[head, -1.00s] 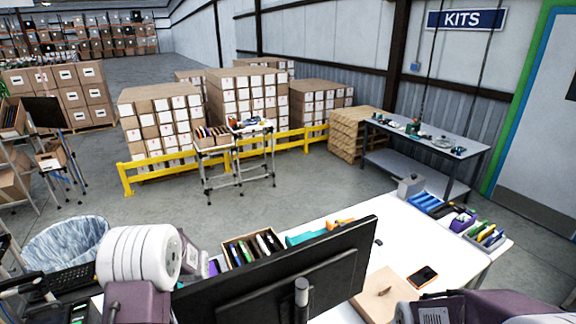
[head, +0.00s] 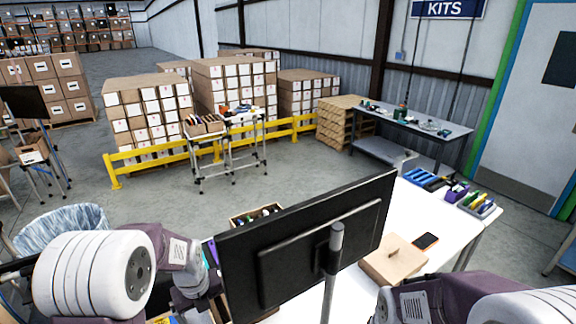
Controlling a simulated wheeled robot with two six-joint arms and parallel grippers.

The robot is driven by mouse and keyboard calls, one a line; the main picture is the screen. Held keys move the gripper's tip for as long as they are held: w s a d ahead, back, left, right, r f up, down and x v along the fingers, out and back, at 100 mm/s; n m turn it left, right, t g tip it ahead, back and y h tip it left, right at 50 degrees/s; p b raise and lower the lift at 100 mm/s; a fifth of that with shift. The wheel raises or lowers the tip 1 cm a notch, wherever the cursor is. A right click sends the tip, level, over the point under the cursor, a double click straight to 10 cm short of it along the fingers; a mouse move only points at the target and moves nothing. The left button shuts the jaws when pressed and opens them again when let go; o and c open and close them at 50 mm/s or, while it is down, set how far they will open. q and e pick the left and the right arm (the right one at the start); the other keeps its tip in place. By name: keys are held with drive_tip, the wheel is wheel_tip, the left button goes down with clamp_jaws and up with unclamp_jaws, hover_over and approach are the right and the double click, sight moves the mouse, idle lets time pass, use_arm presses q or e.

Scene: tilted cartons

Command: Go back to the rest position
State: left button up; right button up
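My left arm comes in at the lower left, with its white round joint and a purple link beside the black monitor (head: 300,240). The end of my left arm reaches down behind the monitor's left edge, and its fingers cannot be made out. My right arm shows at the bottom right as purple and white links. Its gripper is not in the picture. The white table (head: 405,212) is in front of me, largely hidden by the monitor.
A carton (head: 393,262) and a dark phone (head: 425,241) lie right of the monitor. A box of items (head: 243,218) shows behind it. Colored bins (head: 425,179) stand at the table's far right. A bin with a clear liner (head: 62,228) is at left. Open floor lies beyond, before a yellow barrier (head: 115,170).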

use_arm(q)
drive_tip(key=s+d+f+n+b, duration=0.1)
drive_tip(key=s+n, duration=0.5)
drive_tip(key=n, duration=0.9)
drive_tip(key=s+d+f+n+b, duration=0.2)
drive_tip(key=s+f+n+b, duration=0.2)
drive_tip(key=n, duration=1.1)
drive_tip(key=s, duration=0.2)
drive_tip(key=shift+s+f, duration=0.3)
drive_tip(key=shift+s, duration=0.05)
use_arm(e)
wheel_tip(320, 180, down, 7)
drive_tip(key=shift+r, duration=0.15)
drive_tip(key=shift+s+a, duration=0.1)
